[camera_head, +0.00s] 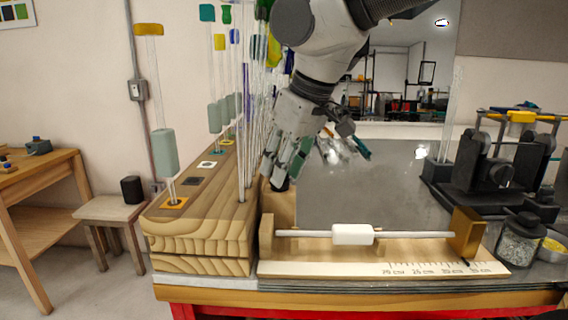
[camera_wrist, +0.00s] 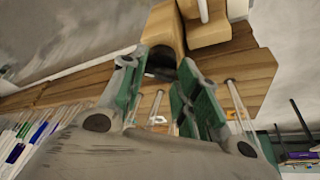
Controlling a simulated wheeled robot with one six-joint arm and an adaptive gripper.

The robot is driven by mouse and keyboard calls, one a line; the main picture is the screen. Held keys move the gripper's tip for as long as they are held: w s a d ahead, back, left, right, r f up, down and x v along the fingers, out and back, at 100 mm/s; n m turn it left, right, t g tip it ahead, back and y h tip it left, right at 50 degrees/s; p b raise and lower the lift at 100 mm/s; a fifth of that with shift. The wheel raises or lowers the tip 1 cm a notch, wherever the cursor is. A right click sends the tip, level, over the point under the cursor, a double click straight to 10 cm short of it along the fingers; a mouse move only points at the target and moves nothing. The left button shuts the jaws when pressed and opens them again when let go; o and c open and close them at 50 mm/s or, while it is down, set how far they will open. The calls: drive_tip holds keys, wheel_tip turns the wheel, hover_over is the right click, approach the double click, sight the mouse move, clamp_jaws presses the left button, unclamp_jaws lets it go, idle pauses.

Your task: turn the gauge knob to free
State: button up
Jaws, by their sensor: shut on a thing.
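The gauge is a wooden base with a printed scale (camera_head: 440,268), a pale rod with a white slider (camera_head: 352,235) and a brass-coloured end block (camera_head: 467,233). The dark gauge knob (camera_head: 280,184) is at the gauge's back left, mostly hidden by my fingers. My gripper (camera_head: 283,174) points down at it. In the wrist view, my green-padded fingers (camera_wrist: 165,68) are on either side of the dark knob (camera_wrist: 160,62), shut on it. The knob's setting cannot be read.
A striped wooden block (camera_head: 200,232) with tall glass rods (camera_head: 241,130) stands close left of my gripper. A grey panel (camera_head: 370,185) rises behind the slider. A black fixture (camera_head: 490,160) and a glass jar (camera_head: 519,240) stand at right.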

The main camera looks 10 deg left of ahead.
drive_tip(key=m, duration=0.2)
drive_tip(key=m+t+h, duration=0.1)
drive_tip(key=m, duration=0.1)
drive_tip(key=shift+s+a, duration=0.15)
drive_tip(key=shift+a, duration=0.05)
drive_tip(key=shift+a+m+t+h, duration=0.15)
drive_tip(key=shift+m+h, duration=0.3)
drive_tip(key=shift+m, duration=0.65)
drive_tip(key=shift+d+m+t+h, duration=0.15)
drive_tip(key=shift+m+h, duration=0.3)
drive_tip(key=shift+m, duration=0.65)
drive_tip(key=shift+a, duration=0.1)
drive_tip(key=o, duration=1)
